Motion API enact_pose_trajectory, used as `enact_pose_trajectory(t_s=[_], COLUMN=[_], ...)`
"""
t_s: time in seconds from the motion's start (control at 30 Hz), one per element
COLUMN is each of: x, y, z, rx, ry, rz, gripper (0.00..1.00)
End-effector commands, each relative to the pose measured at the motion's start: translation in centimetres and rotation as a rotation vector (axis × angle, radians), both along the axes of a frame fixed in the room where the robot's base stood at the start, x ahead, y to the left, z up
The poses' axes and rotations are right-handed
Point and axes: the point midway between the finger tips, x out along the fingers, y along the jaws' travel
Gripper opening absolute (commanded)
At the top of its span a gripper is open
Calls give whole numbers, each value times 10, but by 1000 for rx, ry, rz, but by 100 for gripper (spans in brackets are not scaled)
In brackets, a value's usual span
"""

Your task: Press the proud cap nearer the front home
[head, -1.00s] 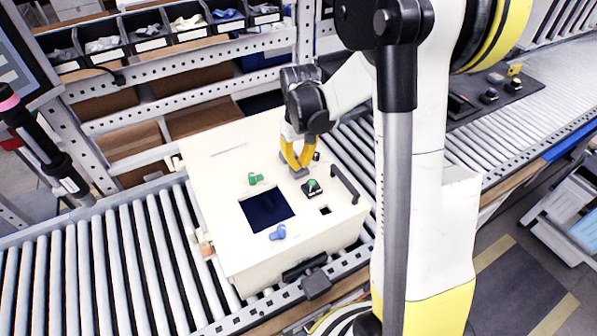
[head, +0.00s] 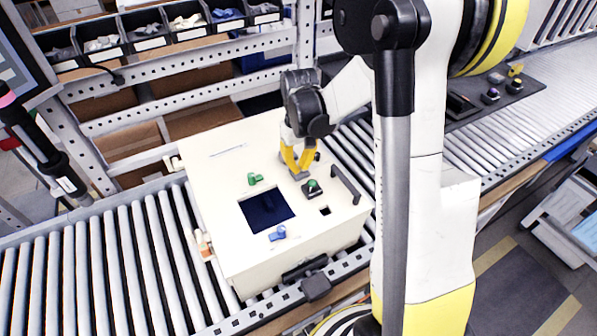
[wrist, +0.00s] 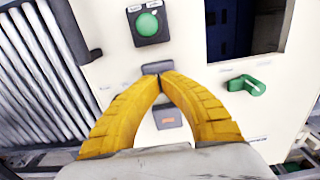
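The cream box (head: 225,165) stands on the roller conveyor. Its top carries a green round button in a black housing (head: 313,188), a green knob (head: 255,179), a blue knob (head: 278,233) and a dark square window. In the wrist view the green button (wrist: 147,24) is above my fingertips and the green knob (wrist: 246,85) to their right. My yellow gripper (wrist: 158,76) is shut, its tips together over a small grey block (wrist: 157,67); contact cannot be told. A grey piece with an orange mark (wrist: 168,117) shows between the fingers. I cannot tell which cap stands proud.
A black handle (head: 345,184) runs along the box's right edge, close to the green button. Parts bins (head: 150,35) stand on the rack behind. A dark tray (head: 490,100) sits on the conveyor at the right. The rollers left of the box are clear.

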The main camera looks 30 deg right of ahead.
Motion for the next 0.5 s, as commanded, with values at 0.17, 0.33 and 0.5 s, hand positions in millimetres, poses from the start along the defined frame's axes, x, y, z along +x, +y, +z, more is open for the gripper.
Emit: enact_pose_trajectory(t_s=[0.17,0.33,0.5], x=[0,0,0], y=[0,0,0], z=[0,8,24], rx=[0,0,0], ry=[0,0,0], rz=[0,0,0], gripper=[0,0,0])
